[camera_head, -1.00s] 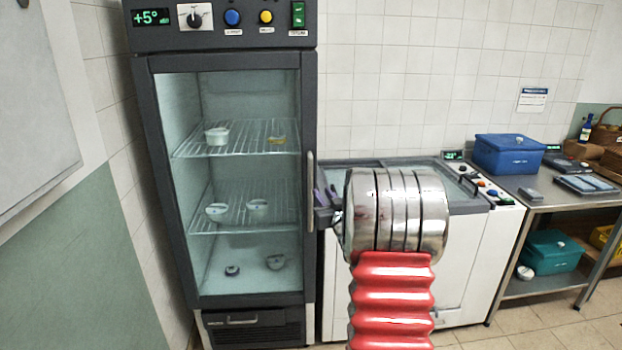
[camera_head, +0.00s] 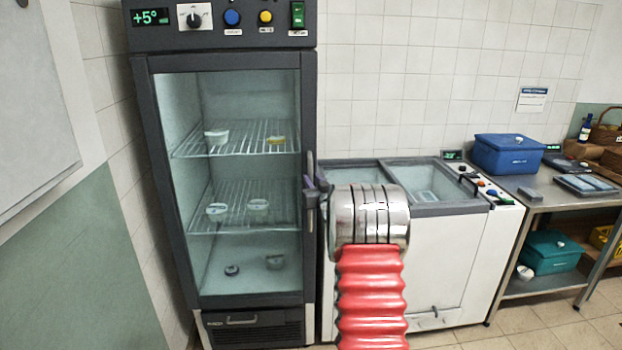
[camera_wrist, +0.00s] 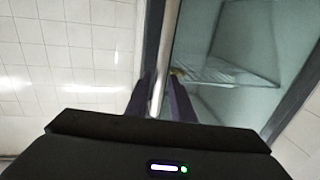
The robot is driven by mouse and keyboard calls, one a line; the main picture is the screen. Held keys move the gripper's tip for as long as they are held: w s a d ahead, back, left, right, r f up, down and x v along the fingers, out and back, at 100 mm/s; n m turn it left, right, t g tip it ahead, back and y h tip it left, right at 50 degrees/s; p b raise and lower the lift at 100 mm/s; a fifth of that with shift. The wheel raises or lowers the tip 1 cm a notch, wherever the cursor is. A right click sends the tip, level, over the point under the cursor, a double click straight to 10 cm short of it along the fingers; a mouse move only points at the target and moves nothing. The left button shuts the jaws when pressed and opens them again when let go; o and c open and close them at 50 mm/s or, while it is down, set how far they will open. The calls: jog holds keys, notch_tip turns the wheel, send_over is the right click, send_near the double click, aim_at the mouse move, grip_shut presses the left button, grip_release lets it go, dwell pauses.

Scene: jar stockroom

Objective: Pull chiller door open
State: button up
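The chiller (camera_head: 160,130) is a tall dark-framed cabinet with a glass door (camera_head: 245,170), which looks closed against its frame. Its vertical bar handle (camera_head: 310,165) runs along the door's right edge. My gripper (camera_head: 314,184) is at the handle, around its middle. In the wrist view, the handle (camera_wrist: 158,92) stands between the two dark fingers of my gripper (camera_wrist: 160,90), with a small gap showing beside it, so the fingers look open. Whether either finger touches the bar is hard to tell. My own wrist hides part of the area right of the handle in the head view.
Small jars stand on the chiller's wire shelves (camera_head: 240,205). A white chest freezer (camera_head: 465,255) stands close to the right of the chiller. A blue bin (camera_head: 508,153) sits on the steel table (camera_head: 545,190) beyond it. A wall is close on the left.

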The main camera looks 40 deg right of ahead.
jog(key=shift+x, duration=1.35)
grip_shut()
jog(key=shift+s+d, duration=0.1)
jog(key=shift+s, duration=0.1)
